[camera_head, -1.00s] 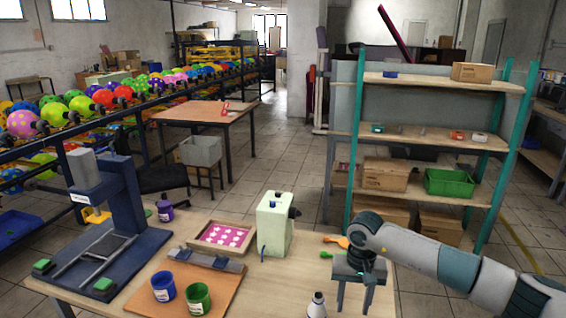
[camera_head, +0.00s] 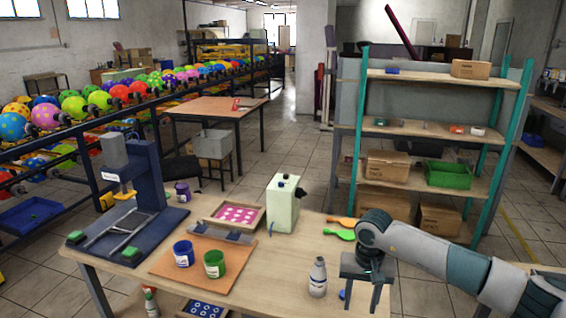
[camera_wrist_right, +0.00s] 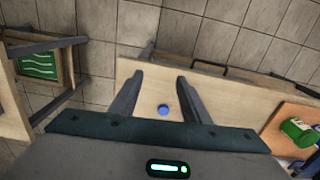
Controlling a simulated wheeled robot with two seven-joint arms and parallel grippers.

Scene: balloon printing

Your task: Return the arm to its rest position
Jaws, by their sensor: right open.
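My right gripper (camera_head: 361,290) hangs over the right end of the worktable (camera_head: 262,270), fingers pointing down. In the right wrist view its two fingers (camera_wrist_right: 160,93) are spread apart with nothing held between them. A small blue round object (camera_wrist_right: 164,110) lies on the table in the gap seen between the fingers. In the head view only a bit of it (camera_head: 342,295) shows beside the gripper. My right arm (camera_head: 440,257) reaches in from the right. My left gripper is not in view.
A white bottle (camera_head: 318,278) stands just left of the gripper. Orange and green paddle-like items (camera_head: 341,234) lie behind it. A pale green machine (camera_head: 283,204), a blue paint pot (camera_head: 183,254), a green pot (camera_head: 214,264) and a dark blue press (camera_head: 140,190) stand further left. A shelf (camera_head: 430,130) stands behind.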

